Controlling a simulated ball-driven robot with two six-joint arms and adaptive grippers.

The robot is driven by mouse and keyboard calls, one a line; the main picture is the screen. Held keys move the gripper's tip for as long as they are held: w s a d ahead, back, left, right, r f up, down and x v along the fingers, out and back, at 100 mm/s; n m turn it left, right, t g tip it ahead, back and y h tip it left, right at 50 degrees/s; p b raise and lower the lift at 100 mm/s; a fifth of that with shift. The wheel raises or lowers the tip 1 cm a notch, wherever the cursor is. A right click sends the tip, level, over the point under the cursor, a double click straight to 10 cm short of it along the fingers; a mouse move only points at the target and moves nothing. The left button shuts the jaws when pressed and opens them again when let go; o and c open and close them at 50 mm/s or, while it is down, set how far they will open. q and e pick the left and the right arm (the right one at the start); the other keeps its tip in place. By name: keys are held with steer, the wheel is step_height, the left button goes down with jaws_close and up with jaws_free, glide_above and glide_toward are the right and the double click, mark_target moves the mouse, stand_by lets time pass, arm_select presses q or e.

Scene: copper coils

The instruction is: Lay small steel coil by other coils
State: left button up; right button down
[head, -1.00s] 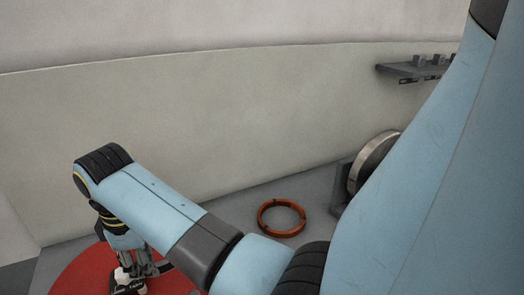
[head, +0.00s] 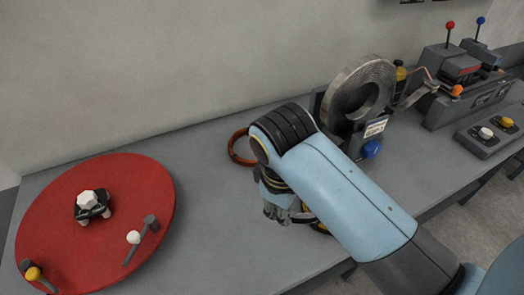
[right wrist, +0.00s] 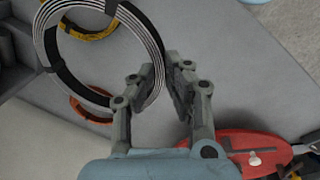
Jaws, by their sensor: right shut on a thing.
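My right gripper (head: 277,214) hangs low over the grey table, just in front of an orange copper coil (head: 238,158) that my arm partly covers. In the right wrist view the right gripper (right wrist: 162,72) is shut on the rim of the small steel coil (right wrist: 147,35), a ring with pale stripes and black bands. The ring stands out to the left of the fingers. The copper coil (right wrist: 84,112) and a yellow-and-black coil (right wrist: 92,32) lie beyond it. In the head view the yellow-and-black coil (head: 319,229) is mostly behind my arm. My left gripper is out of view.
A red round disc (head: 110,235) at the left carries a white-knobbed clamp (head: 90,206) and small handles. A large upright steel coil (head: 340,87) stands behind my arm, with a lever machine (head: 465,95) to its right. The table between disc and coils is clear.

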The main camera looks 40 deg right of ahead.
glide_toward(241, 215)
steer(key=shift+s+d, duration=0.85)
steer(key=shift+s, duration=0.25)
steer(key=w+f, duration=0.1)
steer(key=w+f+b, duration=0.1)
steer(key=shift+w+a, duration=0.25)
steer(key=shift+a, duration=0.15)
step_height(241, 215, down, 4)
steer(key=b, duration=0.5)
steer(key=shift+b, duration=0.3)
steer(key=shift+r, duration=0.15)
steer(key=c, duration=1.4)
jaws_free()
steer(key=shift+o, duration=0.2)
